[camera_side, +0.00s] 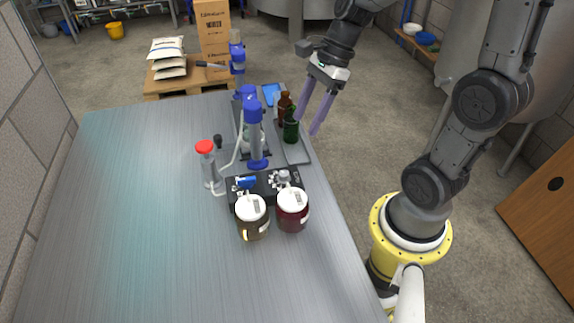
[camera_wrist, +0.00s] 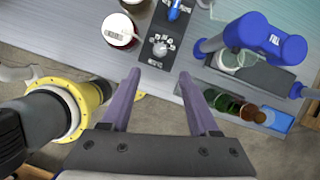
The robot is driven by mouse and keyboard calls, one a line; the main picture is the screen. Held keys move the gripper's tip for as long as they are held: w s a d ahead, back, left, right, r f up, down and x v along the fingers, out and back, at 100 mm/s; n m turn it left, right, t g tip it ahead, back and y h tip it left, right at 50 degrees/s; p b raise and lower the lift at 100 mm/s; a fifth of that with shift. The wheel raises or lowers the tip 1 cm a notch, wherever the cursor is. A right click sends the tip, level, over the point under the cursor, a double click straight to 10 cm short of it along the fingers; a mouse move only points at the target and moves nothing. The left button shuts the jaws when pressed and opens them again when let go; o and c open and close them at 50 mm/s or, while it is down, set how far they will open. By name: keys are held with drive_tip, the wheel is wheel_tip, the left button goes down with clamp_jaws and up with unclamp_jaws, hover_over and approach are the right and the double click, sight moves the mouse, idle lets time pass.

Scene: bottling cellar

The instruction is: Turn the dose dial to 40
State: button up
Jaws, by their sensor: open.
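The dose dial is a small grey knob (camera_wrist: 159,46) ringed by small white labels on a dark panel (camera_wrist: 144,80). In the side view the dial (camera_side: 283,177) sits on the right part of the black control box (camera_side: 264,188). The label numbers and the dial's setting are too small to read. My gripper (camera_side: 308,131) is open and empty, raised beyond the table's right edge, behind and right of the dial and apart from it. In the wrist view the dial lies just ahead of the two purple fingers (camera_wrist: 160,74).
A blue switch (camera_side: 245,182) is left of the dial. Two white-lidded jars (camera_side: 292,210) stand before the box. A blue filler column (camera_side: 255,130) rises behind it. Dark bottles (camera_side: 291,128) stand in a grey tray (camera_side: 297,154). A red-topped cylinder (camera_side: 209,172) stands left. The table's left side is clear.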

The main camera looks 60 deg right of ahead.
sight(284, 173)
drive_tip(key=x, duration=1.3)
drive_tip(key=shift+f, duration=0.4)
clamp_jaws()
